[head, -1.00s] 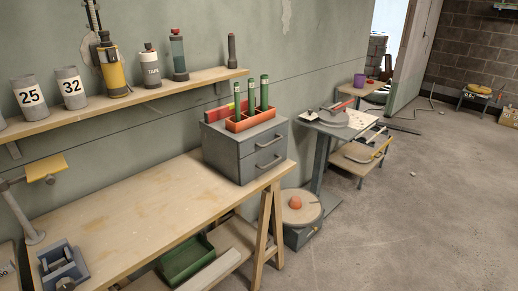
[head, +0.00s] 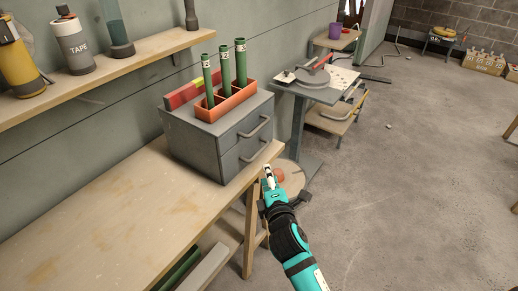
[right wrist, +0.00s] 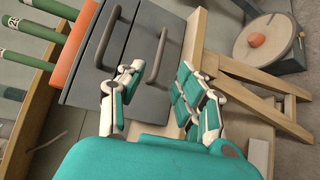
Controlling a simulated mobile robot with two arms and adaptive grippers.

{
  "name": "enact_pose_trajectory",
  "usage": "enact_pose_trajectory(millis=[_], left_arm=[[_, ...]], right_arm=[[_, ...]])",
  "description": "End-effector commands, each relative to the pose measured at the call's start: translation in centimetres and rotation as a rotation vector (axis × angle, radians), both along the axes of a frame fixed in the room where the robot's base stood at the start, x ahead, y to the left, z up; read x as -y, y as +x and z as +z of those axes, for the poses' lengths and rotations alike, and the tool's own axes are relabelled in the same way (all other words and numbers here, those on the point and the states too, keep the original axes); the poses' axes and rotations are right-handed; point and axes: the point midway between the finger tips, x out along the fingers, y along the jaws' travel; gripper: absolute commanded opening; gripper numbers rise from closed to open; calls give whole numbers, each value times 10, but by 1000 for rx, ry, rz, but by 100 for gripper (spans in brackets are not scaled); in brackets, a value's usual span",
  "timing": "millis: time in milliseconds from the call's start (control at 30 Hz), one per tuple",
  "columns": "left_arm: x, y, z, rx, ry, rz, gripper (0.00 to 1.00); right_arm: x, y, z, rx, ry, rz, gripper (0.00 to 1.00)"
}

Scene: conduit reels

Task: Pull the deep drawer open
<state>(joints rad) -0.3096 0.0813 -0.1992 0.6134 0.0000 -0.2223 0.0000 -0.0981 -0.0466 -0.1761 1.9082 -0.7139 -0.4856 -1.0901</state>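The grey drawer cabinet (head: 195,135) stands on the wooden workbench, with two drawers facing right. The upper drawer's handle (head: 253,127) and the lower drawer's handle (head: 256,153) are grey bars. Both drawers look shut. My right gripper (head: 268,172) is just below and in front of the lower handle. In the right wrist view the right gripper (right wrist: 160,95) is open and empty, its fingers spread. The lower handle (right wrist: 158,55) shows ahead, between the finger lines; the upper handle (right wrist: 107,38) is beyond the left finger. No contact is visible. My left gripper is out of view.
An orange tray (head: 239,98) with green tubes (head: 241,62) stands on the cabinet. The workbench top (head: 100,215) is bare at left.

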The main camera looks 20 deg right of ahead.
Motion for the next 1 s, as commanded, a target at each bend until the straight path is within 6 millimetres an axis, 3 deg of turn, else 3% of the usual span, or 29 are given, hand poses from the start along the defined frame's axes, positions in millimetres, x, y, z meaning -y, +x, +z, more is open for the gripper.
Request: enact_pose_trajectory(millis=[167,500,700,1000], left_arm=[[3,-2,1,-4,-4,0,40],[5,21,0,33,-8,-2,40],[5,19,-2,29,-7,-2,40],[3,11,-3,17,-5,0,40]], right_arm=[[5,41,-5,1,1,-1,34],[14,107,-15,0,4,-1,34],[17,126,-19,-2,3,-1,34],[17,130,-19,-1,3,-1,34]])
